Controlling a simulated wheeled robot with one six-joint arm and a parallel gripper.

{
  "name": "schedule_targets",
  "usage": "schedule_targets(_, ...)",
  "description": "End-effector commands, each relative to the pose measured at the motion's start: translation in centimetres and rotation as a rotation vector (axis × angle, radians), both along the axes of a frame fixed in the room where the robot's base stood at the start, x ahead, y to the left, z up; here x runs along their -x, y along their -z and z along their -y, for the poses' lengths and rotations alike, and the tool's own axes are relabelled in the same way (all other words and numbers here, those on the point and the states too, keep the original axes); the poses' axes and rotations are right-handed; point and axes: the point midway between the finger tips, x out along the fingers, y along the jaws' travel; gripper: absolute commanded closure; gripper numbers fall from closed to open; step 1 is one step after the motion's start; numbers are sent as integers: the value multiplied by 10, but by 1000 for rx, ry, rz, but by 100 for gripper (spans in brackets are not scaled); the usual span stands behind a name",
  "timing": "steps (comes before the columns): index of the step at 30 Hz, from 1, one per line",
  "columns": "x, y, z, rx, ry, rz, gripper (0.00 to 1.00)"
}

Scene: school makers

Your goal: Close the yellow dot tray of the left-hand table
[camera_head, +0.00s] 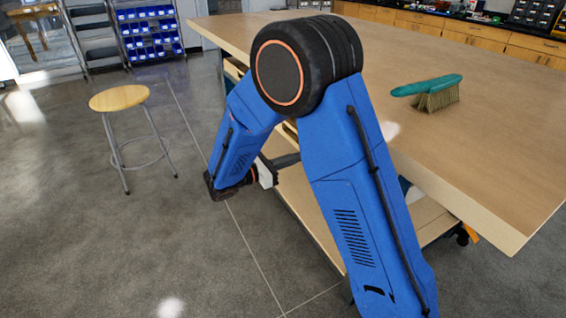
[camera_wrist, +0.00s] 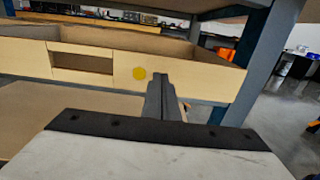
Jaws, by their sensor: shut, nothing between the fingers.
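In the wrist view a pale wooden tray (camera_wrist: 210,82) hangs under a table top, with a yellow dot (camera_wrist: 139,73) on its front, right of a rectangular cut-out. Its open top and inside show over the front edge, so it looks pulled out; how far I cannot tell. My gripper (camera_wrist: 161,82) is shut and empty, its fingertips pointing at the tray front just right of the dot. Whether they touch it I cannot tell. In the head view my gripper (camera_head: 290,160) is beside the wooden table (camera_head: 400,60), below its top; my arm hides the dot.
A green brush (camera_head: 430,90) lies on the table top. A blue-grey table leg (camera_wrist: 255,60) stands right of the tray. A lower shelf (camera_head: 300,210) lies below. A stool (camera_head: 120,98) stands on the left, with open floor around it.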

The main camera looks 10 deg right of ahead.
Motion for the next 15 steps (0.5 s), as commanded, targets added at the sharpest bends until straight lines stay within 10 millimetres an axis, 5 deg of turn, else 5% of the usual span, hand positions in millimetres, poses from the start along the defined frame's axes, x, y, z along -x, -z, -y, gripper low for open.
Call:
schedule_targets(6,-7,0,22,-1,1,1,100)
schedule_targets(15,-9,0,27,-1,0,1,100)
